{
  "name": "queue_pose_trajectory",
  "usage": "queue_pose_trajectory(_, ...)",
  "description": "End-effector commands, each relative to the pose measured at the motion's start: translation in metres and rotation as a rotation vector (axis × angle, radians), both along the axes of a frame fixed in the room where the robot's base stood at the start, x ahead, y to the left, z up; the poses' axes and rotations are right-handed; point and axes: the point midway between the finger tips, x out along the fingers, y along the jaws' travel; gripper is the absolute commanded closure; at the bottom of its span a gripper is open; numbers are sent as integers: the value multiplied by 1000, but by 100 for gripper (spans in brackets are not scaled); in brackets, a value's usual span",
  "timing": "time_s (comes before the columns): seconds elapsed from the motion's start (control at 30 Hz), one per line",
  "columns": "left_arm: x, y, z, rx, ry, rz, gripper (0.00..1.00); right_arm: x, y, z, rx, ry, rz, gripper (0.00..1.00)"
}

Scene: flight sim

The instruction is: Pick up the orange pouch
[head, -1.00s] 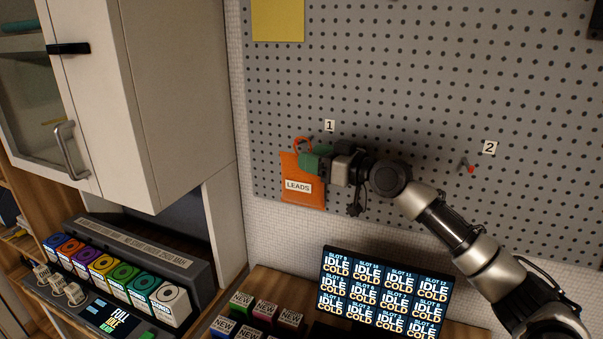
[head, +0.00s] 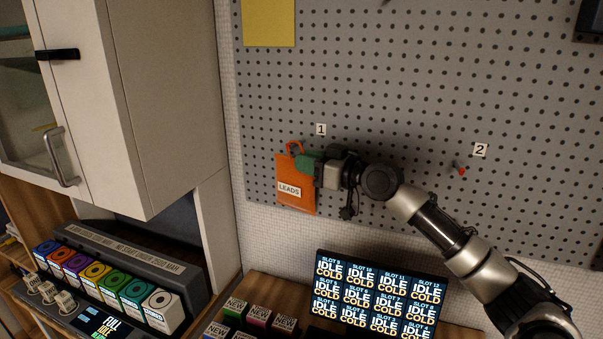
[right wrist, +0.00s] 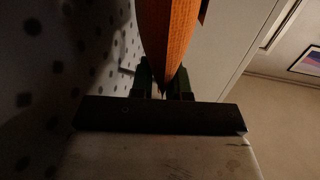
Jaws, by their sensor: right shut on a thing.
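The orange pouch (head: 295,196), with a white "LEADS" label and a loop at its top, is in front of the pegboard in the head view, below and left of the "1" tag. My right gripper (head: 303,164), with green fingers, is shut on the pouch's upper right part. In the right wrist view the pouch (right wrist: 168,40) runs down between the two fingers (right wrist: 165,85). Whether the loop still touches a hook is hidden. My left gripper is not in view.
The grey pegboard (head: 400,100) fills the back, with an empty red-tipped hook (head: 460,170) by tag "2". A white cabinet (head: 110,100) stands left. Below are a screen (head: 378,296), small boxes (head: 258,316) and a rack of coloured boxes (head: 108,280).

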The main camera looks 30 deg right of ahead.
Motion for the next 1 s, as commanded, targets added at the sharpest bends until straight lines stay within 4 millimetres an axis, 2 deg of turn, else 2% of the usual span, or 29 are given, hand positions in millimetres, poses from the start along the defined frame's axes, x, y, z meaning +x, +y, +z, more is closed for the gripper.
queue_pose_trajectory(0.23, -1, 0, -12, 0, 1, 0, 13, -1, 2, 5, -2, -3, 1, 100)
queue_pose_trajectory(0.43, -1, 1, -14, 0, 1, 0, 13, -18, 21, 5, -4, -4, 3, 100)
queue_pose_trajectory(0.67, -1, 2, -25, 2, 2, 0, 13, -45, 51, 4, -3, -5, 7, 100)
queue_pose_trajectory(1.0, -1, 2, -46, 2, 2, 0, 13, -98, 110, 4, 0, -6, 6, 100)
